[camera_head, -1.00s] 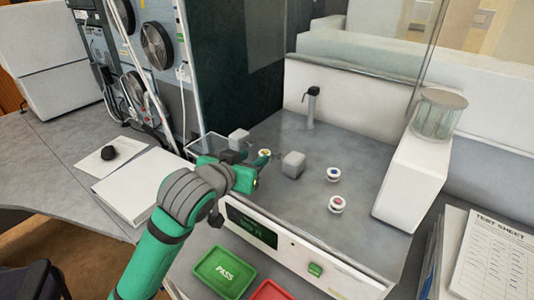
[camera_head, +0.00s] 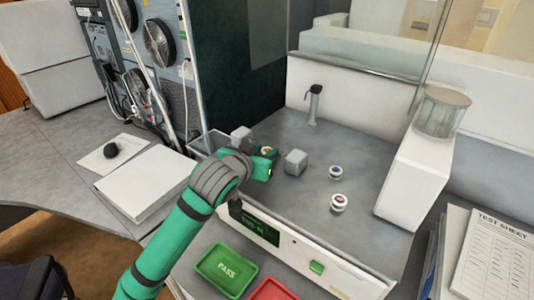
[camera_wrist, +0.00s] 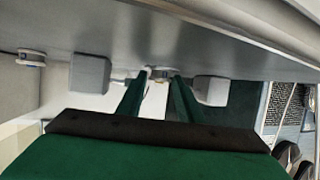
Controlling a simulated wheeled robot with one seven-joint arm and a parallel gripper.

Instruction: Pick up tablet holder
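A small round white tablet holder (camera_head: 267,149) with coloured marks on top stands on the grey machine bed, partly hidden by my gripper (camera_head: 265,155). In the wrist view this holder (camera_wrist: 158,74) shows at the far end, between the tips of my two green fingers (camera_wrist: 160,84). The fingers are apart, and I cannot tell whether they touch it. Two similar white holders stand further right, one with a blue top (camera_head: 335,172) and one with a red top (camera_head: 338,203).
A grey cube (camera_head: 295,162) stands just right of my gripper, and another grey cube (camera_head: 241,133) stands behind it to the left. A black-topped post (camera_head: 314,103) rises at the back. A green PASS tray (camera_head: 226,270) and a red tray (camera_head: 271,290) lie in front.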

